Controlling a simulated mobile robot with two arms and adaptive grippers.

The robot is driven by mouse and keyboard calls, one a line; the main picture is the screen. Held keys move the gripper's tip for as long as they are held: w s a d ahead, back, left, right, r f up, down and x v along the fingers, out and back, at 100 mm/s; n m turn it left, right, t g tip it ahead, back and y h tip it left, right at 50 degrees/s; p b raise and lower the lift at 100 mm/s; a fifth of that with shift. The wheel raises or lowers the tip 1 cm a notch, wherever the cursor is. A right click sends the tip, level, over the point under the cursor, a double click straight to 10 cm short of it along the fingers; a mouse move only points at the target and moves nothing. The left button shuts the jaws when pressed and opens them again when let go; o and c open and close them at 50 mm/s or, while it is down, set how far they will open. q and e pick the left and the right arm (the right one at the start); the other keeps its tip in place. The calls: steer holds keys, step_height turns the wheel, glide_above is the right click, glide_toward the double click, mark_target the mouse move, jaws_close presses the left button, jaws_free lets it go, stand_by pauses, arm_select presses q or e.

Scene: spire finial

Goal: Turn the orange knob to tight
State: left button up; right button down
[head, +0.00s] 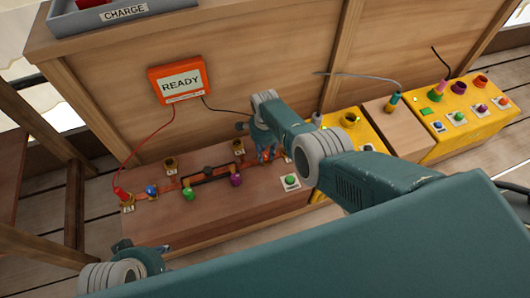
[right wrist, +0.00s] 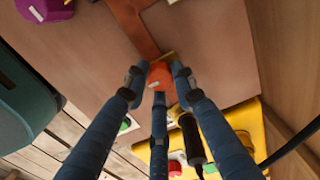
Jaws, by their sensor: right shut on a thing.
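The orange knob (right wrist: 160,74) sits at the end of a copper-coloured strip (right wrist: 135,22) in the right wrist view. My right gripper (right wrist: 157,80) has its blue fingers closed around the knob, and they hide part of its sides. My left gripper (head: 128,250) is at the lower left, in front of the block and away from the knob. Its fingers are too unclear to tell open from shut.
Green (head: 188,193), purple (head: 235,180) and blue (head: 151,190) knobs stand on the block, left of my right gripper. An orange READY box (head: 181,80) with wires hangs on the wooden wall. Yellow boxes (head: 465,118) with buttons stand to the right.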

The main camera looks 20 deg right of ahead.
mark_target(265, 154)
steer(key=c, duration=1.4)
jaws_free()
steer(key=shift+c, duration=0.2)
steer(key=shift+w+r, duration=0.1)
steer(key=shift+r, duration=0.45)
step_height(265, 154, up, 11)
